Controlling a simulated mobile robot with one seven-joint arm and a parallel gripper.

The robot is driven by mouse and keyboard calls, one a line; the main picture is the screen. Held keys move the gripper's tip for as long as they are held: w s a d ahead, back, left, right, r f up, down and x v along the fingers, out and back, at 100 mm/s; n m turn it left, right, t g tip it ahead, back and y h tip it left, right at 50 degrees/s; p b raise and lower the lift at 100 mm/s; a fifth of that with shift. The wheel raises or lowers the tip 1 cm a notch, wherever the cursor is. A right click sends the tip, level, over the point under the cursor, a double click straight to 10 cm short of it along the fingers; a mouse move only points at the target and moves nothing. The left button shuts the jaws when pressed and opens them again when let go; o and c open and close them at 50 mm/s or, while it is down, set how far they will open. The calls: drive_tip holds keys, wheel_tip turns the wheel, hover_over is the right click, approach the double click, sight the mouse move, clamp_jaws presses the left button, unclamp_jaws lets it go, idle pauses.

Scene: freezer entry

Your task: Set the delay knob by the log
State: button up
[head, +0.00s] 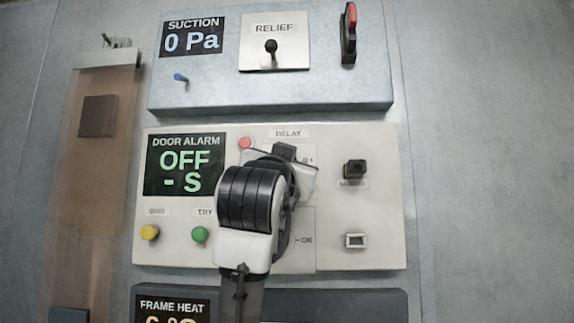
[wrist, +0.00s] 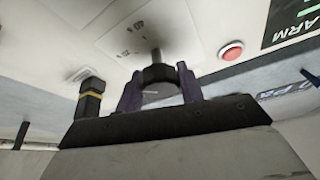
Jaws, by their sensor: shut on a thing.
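The delay knob (wrist: 158,74) is a dark round knob on a short metal shaft, standing out from the cream door alarm panel (head: 380,220). My gripper (wrist: 158,86) has its two purple fingers on either side of the knob, shut on it. In the head view my arm and gripper cover the knob and most of its dial, below the DELAY label (head: 288,133). The dial marks are blurred in the wrist view. The door alarm display (head: 185,164) reads OFF and "- S" in green. I cannot make out a readable log.
A red light (head: 245,143) sits left of the dial. A yellow button (head: 149,232) and a green button (head: 200,234) are lower left. The suction panel (head: 340,97) is above; a frame heat display (head: 172,306) is below.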

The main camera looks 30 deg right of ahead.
drive_tip(key=m+g, duration=0.1)
drive_tip(key=m, duration=0.2)
drive_tip(key=m+g+h, duration=0.1)
drive_tip(key=m, duration=0.2)
drive_tip(key=m+g, duration=0.1)
drive_tip(key=m, duration=0.1)
drive_tip(key=m+g, duration=0.1)
drive_tip(key=m, duration=0.2)
drive_tip(key=shift+s+g, duration=0.1)
drive_tip(key=shift+g, duration=0.3)
drive_tip(key=shift+m, duration=0.4)
drive_tip(key=o, duration=1)
drive_tip(key=shift+f, duration=0.1)
drive_tip(key=b+v, duration=0.5)
drive_tip(key=v, duration=0.8)
drive_tip(key=shift+s+a+f+b, duration=0.1)
drive_tip(key=shift+s+a+b, duration=0.05)
drive_tip(key=shift+a+b, duration=0.15)
